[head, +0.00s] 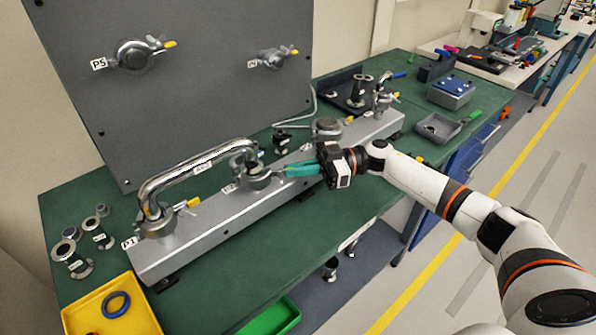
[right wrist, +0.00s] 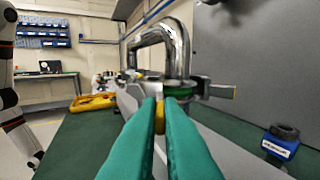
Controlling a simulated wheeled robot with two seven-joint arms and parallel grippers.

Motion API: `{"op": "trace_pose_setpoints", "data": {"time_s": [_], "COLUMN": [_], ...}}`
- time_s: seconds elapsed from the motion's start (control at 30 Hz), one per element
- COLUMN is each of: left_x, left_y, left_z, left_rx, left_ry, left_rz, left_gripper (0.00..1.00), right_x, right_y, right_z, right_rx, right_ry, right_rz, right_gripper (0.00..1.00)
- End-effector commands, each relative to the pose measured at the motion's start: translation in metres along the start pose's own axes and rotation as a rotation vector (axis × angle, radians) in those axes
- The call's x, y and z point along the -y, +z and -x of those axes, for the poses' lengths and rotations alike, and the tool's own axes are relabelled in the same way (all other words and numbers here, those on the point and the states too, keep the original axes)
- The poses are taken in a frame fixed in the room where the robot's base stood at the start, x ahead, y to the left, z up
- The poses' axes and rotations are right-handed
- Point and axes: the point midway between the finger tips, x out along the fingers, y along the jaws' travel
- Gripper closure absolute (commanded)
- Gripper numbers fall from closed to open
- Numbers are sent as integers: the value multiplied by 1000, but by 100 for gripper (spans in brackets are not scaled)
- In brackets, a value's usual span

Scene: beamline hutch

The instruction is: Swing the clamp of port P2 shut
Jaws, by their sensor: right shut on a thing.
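Port P2 (head: 257,183) is the second port on the grey manifold, where the right end of the bent chrome pipe (head: 190,170) comes down. Its label is too small to read surely. Its metal clamp (right wrist: 190,88) shows around the joint in the right wrist view, with a green ring there and an arm sticking out to the right. My right gripper (head: 287,171) has green fingers and reaches the clamp from the right. In the wrist view its fingers are shut on the clamp's yellow-tipped handle (right wrist: 160,116). Whether the clamp is fully closed cannot be told. My left gripper is out of view.
The grey manifold (head: 212,222) lies along the green bench (head: 245,275). P1 (head: 155,222) has a yellow-tipped clamp at left. A capped port (head: 327,127) stands beyond my gripper. An upright grey panel (head: 185,110) stands behind. A yellow tray (head: 85,318) holds a blue ring (head: 116,304).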

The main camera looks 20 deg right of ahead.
Motion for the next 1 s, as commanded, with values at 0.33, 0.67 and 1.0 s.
{"op": "trace_pose_setpoints", "data": {"time_s": [0.33, 0.67, 1.0], "left_x": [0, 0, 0], "left_y": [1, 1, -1], "left_z": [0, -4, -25], "left_rx": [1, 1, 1], "left_ry": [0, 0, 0], "left_rz": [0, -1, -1], "left_gripper": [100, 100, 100], "right_x": [0, 0, 1], "right_y": [0, -2, -4], "right_z": [0, 8, 76], "right_rx": [0, -1, -3], "right_ry": [0, -3, -4], "right_rz": [0, 0, 0], "right_gripper": [72, 72, 72]}}
